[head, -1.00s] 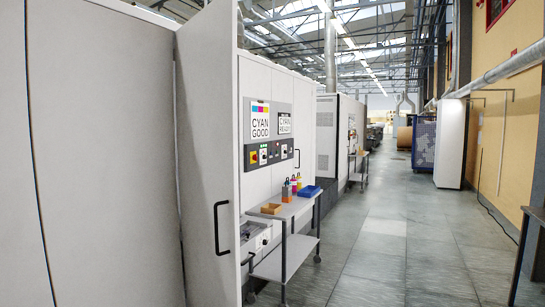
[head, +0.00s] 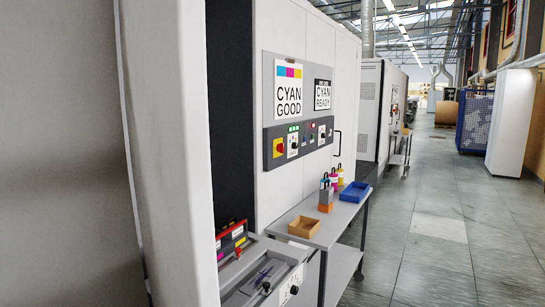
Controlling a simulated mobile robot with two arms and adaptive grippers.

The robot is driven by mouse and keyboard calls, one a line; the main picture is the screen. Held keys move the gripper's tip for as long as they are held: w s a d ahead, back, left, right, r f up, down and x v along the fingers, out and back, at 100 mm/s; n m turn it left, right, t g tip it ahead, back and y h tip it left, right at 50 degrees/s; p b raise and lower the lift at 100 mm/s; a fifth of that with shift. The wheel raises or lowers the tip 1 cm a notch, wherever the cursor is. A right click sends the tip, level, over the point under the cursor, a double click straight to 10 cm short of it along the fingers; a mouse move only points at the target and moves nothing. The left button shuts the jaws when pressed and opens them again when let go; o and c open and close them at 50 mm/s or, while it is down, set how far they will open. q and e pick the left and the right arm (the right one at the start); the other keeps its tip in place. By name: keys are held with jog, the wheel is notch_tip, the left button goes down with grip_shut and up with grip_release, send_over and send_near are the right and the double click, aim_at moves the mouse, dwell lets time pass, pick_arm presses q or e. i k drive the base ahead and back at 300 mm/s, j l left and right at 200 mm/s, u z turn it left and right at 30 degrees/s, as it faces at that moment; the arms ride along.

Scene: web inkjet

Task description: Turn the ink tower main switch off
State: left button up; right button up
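The ink tower's control panel (head: 304,135) is a grey strip on the white cabinet front, at the middle of the head view. At its left end is a yellow-and-red rotary switch (head: 279,148), which looks like the main switch; its exact position is too small to read. Just right of it is a white switch plate (head: 293,143) with a dark knob and green lights above. More small knobs and lights follow to the right. Neither of my grippers is in view.
A tall pale panel or door (head: 170,150) fills the left side. Below the control panel stand a grey unit with a drawer (head: 262,285) and a trolley (head: 345,215) with a tan tray (head: 304,227), a blue tray (head: 354,191) and bottles. The aisle floor (head: 440,260) at right is clear.

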aim_at(280, 146)
jog(key=i+z, duration=0.1)
jog(key=k+u, duration=0.1)
jog(key=u, duration=0.65)
jog(key=k+j+u, duration=0.1)
jog(key=u, duration=0.25)
jog(key=i+l, duration=0.15)
jog(key=l, duration=0.2)
jog(key=i+l+u, duration=0.1)
jog(key=l, duration=0.25)
jog(key=i+l, duration=0.15)
jog(key=l, duration=0.2)
jog(key=i+l, duration=0.1)
jog(key=l, duration=0.25)
jog(key=i+l+u, duration=0.1)
jog(key=l, duration=0.3)
jog(key=i+l, duration=0.15)
jog(key=l, duration=0.2)
